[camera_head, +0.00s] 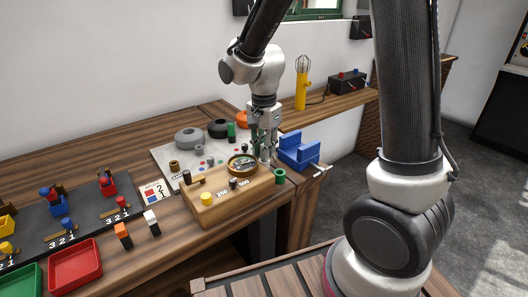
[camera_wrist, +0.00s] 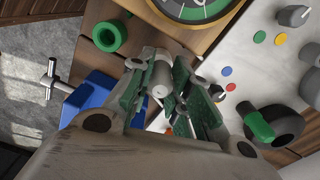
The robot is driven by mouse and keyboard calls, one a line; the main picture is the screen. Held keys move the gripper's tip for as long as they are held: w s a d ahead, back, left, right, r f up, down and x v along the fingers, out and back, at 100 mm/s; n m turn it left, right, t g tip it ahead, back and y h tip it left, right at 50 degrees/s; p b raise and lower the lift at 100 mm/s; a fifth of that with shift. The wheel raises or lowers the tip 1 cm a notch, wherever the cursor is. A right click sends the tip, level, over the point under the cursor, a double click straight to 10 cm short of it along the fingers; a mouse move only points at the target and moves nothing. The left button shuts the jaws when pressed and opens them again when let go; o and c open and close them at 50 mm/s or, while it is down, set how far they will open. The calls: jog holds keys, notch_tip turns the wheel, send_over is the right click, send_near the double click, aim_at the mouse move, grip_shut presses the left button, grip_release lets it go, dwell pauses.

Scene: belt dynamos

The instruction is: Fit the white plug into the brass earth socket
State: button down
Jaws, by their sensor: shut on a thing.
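My gripper (camera_head: 265,150) is above the far right end of the wooden board (camera_head: 222,208), beside the round brass-rimmed meter. In the wrist view its green-padded fingers (camera_wrist: 163,92) are closed around a pale, short cylinder (camera_wrist: 161,74), which looks like the white plug. Its lower end is partly hidden by the fingers. I cannot surely identify the brass earth socket. A small brown-brass cylinder (camera_head: 174,166) stands on the grey panel, left of the board. The gripper is apart from it.
A blue vise (camera_head: 299,150) is right of the gripper, and a green ring (camera_head: 280,176) stands at the board's right end. The meter (camera_head: 242,164) is close on the left. Orange (camera_head: 122,234) and white (camera_head: 151,221) blocks stand in front. Grey and black knobs crowd the panel behind.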

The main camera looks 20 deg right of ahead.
jog(key=shift+r, duration=1.65)
